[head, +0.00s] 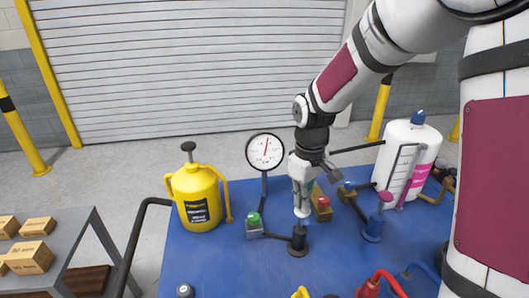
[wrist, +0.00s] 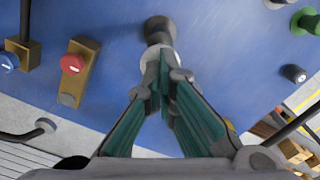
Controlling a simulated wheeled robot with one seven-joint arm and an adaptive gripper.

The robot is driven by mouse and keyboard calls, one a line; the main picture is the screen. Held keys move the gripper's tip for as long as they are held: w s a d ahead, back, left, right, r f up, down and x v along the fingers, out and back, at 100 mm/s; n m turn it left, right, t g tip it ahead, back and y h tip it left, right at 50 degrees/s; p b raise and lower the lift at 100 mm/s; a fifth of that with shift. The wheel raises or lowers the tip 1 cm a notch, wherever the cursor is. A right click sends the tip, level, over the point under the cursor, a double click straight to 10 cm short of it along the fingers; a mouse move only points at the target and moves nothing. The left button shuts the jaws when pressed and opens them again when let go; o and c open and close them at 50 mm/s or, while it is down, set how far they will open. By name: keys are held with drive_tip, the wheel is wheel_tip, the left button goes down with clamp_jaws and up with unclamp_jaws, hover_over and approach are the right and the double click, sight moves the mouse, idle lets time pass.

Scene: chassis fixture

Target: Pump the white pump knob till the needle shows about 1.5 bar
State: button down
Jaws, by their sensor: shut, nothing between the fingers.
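The white pump knob (head: 302,212) tops a dark pump (head: 298,242) on the blue bench. My gripper (head: 302,198) points down right over the knob, its fingers shut and empty. In the wrist view the closed fingertips (wrist: 167,66) overlap the pale knob (wrist: 149,58) and partly hide it; I cannot tell whether they touch. The dark pump base (wrist: 158,28) shows beyond them. The round white gauge (head: 265,154) stands left of my gripper. Its red needle points almost straight up; its numbers are too small to read.
A green button (head: 254,218) and a yellow canister (head: 200,200) are to the left on the blue bench (head: 200,258). A red button (head: 323,201), a magenta knob (head: 385,196) and a white tank (head: 408,158) are to the right. Red and yellow handles line the front edge.

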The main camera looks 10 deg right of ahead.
drive_tip(key=shift+f, duration=0.85)
drive_tip(key=shift+r+p, duration=0.45)
drive_tip(key=shift+r, duration=0.75)
drive_tip(key=shift+r+p, duration=1.4)
drive_tip(key=shift+r, duration=1.55)
drive_tip(key=shift+r, duration=0.1)
drive_tip(key=s+r+m+t, duration=0.3)
drive_tip(key=s+r, duration=0.9)
drive_tip(key=s+r+m+t, duration=0.2)
drive_tip(key=s+r+m, duration=0.1)
drive_tip(key=s, duration=0.9)
drive_tip(key=shift+s+t, duration=0.15)
drive_tip(key=shift+t, duration=0.15)
